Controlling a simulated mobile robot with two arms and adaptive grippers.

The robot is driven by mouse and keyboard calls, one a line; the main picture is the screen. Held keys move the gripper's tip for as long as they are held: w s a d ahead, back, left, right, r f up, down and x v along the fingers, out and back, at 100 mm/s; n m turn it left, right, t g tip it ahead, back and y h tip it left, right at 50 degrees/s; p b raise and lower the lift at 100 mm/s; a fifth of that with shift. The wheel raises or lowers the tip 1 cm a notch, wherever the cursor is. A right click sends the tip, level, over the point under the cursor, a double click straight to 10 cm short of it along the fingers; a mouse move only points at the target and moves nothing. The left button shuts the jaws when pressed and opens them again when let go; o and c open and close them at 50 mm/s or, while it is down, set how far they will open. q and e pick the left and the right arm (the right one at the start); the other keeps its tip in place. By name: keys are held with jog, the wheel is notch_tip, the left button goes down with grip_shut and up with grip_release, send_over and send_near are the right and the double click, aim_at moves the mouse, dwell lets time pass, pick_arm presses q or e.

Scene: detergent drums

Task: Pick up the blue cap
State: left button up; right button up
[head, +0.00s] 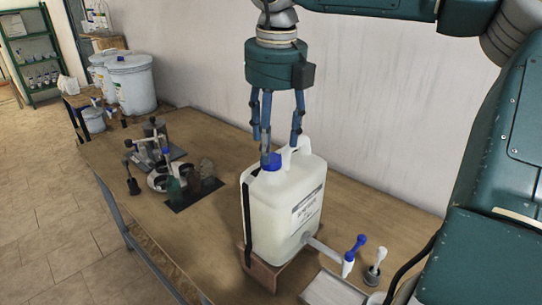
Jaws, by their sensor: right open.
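The blue cap (271,161) sits on the neck at the top left of a white translucent jug (288,207) with a label and a moulded handle. The jug stands upright on a small wooden block on the bench. My right gripper (275,145) points down over the jug with its blue-grey fingers spread and nothing between them. One fingertip overlaps the cap's upper edge in the picture; I cannot tell whether it touches. Another finger is near the jug's handle. My left gripper is out of view.
The wooden bench (357,202) runs along a pale wall. A blue-topped tap (354,252) and a white tray (332,290) are at the jug's right. Lab glassware on a dark mat (192,196) stands at left. White drums (131,84) stand farther back.

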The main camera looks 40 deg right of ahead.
aim_at(271, 157)
jog(key=f, duration=0.1)
jog(key=f+p, duration=0.1)
jog(key=f, duration=0.1)
jog(key=shift+w+d+f, duration=0.1)
jog(key=shift+w, duration=0.1)
jog(key=shift+f, duration=0.15)
jog(key=c, duration=0.8)
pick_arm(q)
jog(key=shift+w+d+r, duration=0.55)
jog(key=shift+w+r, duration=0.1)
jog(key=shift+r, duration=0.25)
pick_arm(e)
jog(key=shift+o, duration=0.2)
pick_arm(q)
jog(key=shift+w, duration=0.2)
